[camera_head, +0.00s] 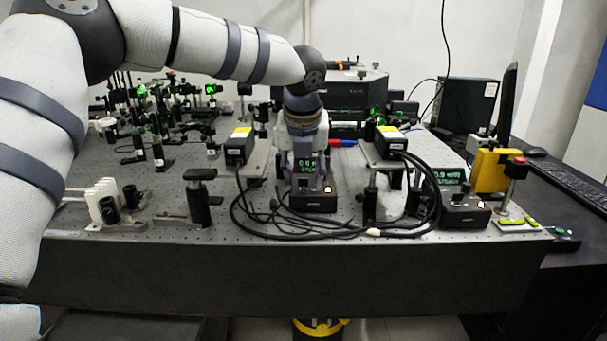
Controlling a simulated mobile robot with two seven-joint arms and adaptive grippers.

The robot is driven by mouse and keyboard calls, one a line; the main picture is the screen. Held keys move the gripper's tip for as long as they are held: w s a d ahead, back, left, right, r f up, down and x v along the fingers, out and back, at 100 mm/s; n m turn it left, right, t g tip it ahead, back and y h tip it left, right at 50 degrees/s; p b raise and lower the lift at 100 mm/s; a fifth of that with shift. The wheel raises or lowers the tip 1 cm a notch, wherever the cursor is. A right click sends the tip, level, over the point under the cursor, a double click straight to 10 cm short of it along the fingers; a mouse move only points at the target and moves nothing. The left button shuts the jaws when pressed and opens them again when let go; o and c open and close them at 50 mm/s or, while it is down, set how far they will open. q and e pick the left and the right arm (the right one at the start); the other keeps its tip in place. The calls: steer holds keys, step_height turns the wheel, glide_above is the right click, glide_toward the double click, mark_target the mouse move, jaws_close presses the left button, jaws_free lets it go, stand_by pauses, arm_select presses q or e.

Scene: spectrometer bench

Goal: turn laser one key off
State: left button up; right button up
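A small black controller box (314,203) stands near the front middle of the bench, with a lit green display reading about 0.0 and a lit button at its right. My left gripper (309,183) points down at this box from above, its fingers around the display area. The key switch is too small or hidden to make out, and I cannot tell whether the fingers touch it or how far they are closed. A second, similar controller box (465,213) with a green display stands at the right. I cannot read which box is laser one. My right gripper is out of view.
Black cables (265,222) loop around the near box. Laser heads on posts stand left (239,148) and right (391,140) of my gripper. A yellow block (492,170), a monitor and a keyboard (566,178) are at the right. Optics crowd the back left.

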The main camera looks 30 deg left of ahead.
arm_select(q)
steer(key=shift+w+f, duration=0.1)
steer(key=shift+f, duration=0.05)
jaws_close()
